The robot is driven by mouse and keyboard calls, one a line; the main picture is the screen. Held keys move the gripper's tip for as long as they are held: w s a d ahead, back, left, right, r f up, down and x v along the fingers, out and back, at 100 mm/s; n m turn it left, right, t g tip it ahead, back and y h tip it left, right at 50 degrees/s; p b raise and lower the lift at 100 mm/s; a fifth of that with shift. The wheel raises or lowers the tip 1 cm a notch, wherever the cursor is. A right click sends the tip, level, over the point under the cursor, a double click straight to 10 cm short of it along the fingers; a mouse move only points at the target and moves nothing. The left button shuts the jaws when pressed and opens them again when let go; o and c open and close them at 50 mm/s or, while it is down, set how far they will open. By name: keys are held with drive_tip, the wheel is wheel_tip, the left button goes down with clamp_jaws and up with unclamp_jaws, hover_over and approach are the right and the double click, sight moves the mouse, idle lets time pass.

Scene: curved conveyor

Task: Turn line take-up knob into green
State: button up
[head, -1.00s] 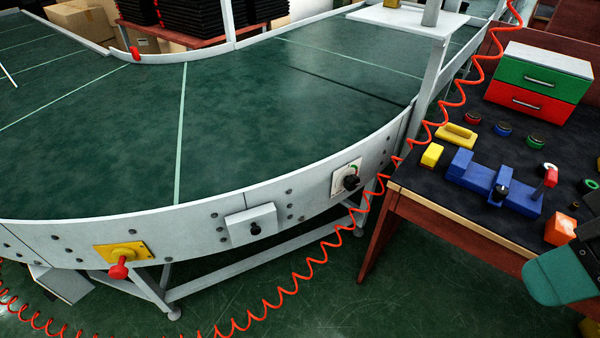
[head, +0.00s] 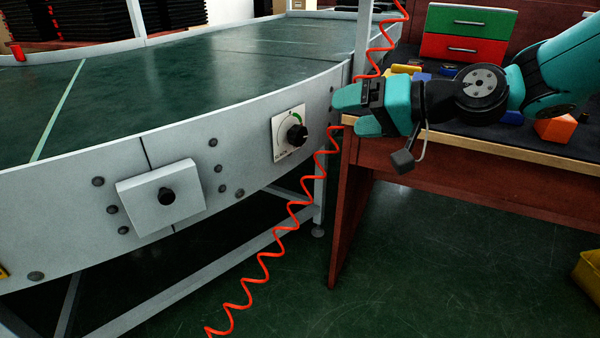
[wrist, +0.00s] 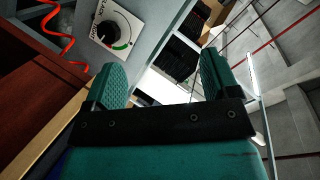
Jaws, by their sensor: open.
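The take-up knob (head: 297,135) is black and sits on a white plate (head: 281,125) on the conveyor's side wall. A green arc (head: 297,114) shows on the plate above the knob. In the wrist view the knob (wrist: 109,33) is at the upper left, with the green arc (wrist: 122,46) to its lower right and letters along the plate's edge. Where the knob points is too small to tell. My gripper (head: 347,112) is teal, open and empty, to the right of the plate and apart from it. Its two fingers (wrist: 161,72) show in the wrist view.
A grey box with another black knob (head: 167,196) is on the conveyor wall to the left. An orange coiled cable (head: 302,205) hangs just right of the plate. The workbench edge (head: 480,151) is below my arm. The conveyor belt (head: 200,85) is bare.

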sight(303, 136)
drive_tip(key=w+d+f+m+t+y+b, duration=0.1)
drive_tip(key=w+d+f+m+t+b, duration=0.1)
drive_tip(key=w+f+b, duration=0.4)
drive_tip(key=w+d+f+m+t+y+b, duration=0.1)
drive_tip(key=w+f+m+t+b, duration=0.25)
drive_tip(key=f, duration=0.55)
drive_tip(key=shift+n+g, duration=0.35)
drive_tip(key=shift+n, duration=0.4)
drive_tip(key=b+x, duration=0.5)
drive_tip(key=x, duration=1.2)
drive_tip(key=shift+w+a+r+b, duration=0.1)
drive_tip(key=shift+w+r+b, duration=0.15)
drive_tip(key=shift+b, duration=0.15)
drive_tip(key=c, duration=0.9)
